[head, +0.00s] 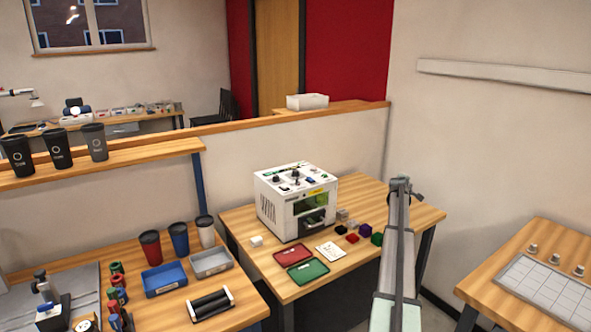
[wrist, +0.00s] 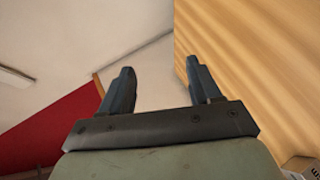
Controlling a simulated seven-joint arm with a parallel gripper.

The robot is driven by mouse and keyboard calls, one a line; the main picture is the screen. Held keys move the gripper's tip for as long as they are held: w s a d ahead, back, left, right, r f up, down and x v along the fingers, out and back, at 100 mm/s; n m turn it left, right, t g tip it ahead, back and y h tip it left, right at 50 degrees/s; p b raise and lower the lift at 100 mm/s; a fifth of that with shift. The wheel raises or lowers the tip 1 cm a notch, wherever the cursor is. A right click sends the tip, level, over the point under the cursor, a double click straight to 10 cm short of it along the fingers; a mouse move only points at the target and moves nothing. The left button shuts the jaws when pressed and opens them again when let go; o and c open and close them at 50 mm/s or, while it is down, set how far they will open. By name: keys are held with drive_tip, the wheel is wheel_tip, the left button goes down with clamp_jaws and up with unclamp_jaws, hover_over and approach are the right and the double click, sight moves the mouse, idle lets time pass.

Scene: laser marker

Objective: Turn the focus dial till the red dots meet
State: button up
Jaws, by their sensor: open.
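The white laser marker (head: 296,200) stands on the wooden table at the centre of the head view. Its top panel (head: 292,178) carries several small knobs and labels; I cannot tell which one is the focus dial. A greenish window (head: 312,202) is on its front, and no red dots can be made out. My gripper shows in the wrist view (wrist: 160,85) with its two dark fingers apart and nothing between them. In the head view my arm rises to the right of the machine, apart from it. The marker's dial is not in the wrist view.
The table's right part (head: 425,213) is bare.

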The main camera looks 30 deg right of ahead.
drive_tip(key=w+a+r+g+y, duration=0.2)
drive_tip(key=w+a+r+y, duration=0.2)
drive_tip(key=w+a, duration=0.55)
wheel_tip(320, 180, up, 19)
drive_tip(key=n+g+y, duration=0.5)
drive_tip(key=y, duration=0.2)
hover_over(296, 171)
wheel_tip(296, 171, down, 13)
drive_tip(key=shift+w+f, duration=0.1)
drive_tip(key=shift+f, duration=0.1)
drive_tip(key=shift+c, duration=0.4)
drive_tip(key=c, duration=1)
drive_tip(key=shift+o, duration=0.2)
drive_tip(key=shift+m, duration=0.4)
